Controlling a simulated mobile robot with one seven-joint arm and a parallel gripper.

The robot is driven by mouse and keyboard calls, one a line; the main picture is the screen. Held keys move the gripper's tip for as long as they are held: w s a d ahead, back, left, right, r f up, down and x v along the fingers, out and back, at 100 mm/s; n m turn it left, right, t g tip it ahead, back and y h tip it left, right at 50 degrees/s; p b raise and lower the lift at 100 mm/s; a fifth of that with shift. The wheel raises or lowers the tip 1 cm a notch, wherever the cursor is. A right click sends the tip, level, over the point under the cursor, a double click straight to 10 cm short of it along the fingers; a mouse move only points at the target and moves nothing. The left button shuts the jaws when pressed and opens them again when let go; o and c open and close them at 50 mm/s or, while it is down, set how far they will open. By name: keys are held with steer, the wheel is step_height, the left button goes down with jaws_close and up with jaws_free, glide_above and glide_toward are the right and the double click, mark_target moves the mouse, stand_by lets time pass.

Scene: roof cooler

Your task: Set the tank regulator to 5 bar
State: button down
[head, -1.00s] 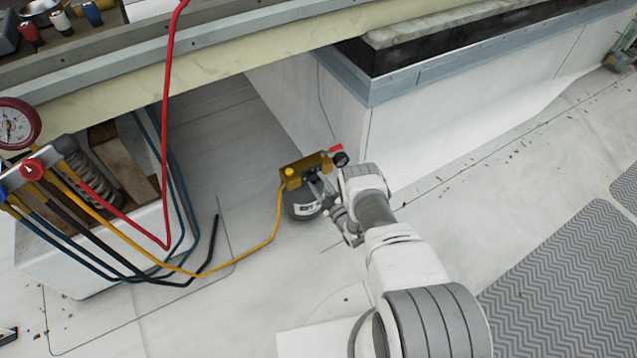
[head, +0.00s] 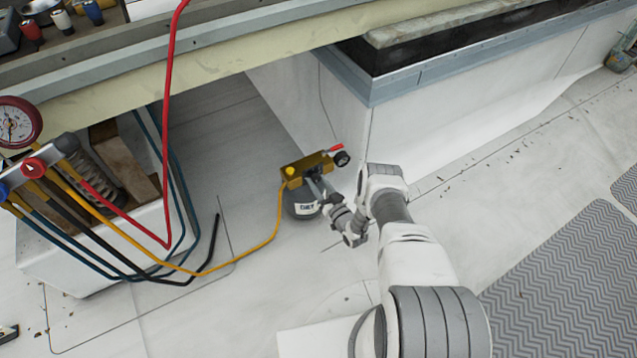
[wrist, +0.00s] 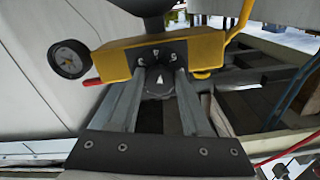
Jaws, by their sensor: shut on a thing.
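The tank regulator (head: 306,168) is a yellow block on top of a small dark grey tank (head: 302,205) with a white label. Its small round gauge (head: 341,159) is at its right end, beside a red lever (head: 335,148). The wrist view shows the yellow block (wrist: 205,52) and the gauge (wrist: 70,59), whose reading is too small to tell. A dark knob (wrist: 158,88) with a white pointer sits below a black plate with white marks. My gripper (wrist: 161,80) is shut on this knob, one finger on each side. In the head view my gripper (head: 318,188) reaches the regulator's front.
A yellow hose (head: 277,225) runs left from the regulator to a manifold with a red-rimmed gauge (head: 15,123). A red hose (head: 166,110) hangs across the left. A white wall (head: 345,115) stands close behind the regulator.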

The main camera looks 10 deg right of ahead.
steer(key=m, duration=0.5)
steer(key=shift+a+r+m, duration=0.1)
steer(key=shift+m, duration=0.2)
stand_by(0.4)
steer(key=shift+c, duration=2)
jaws_free()
steer(key=shift+s, duration=0.25)
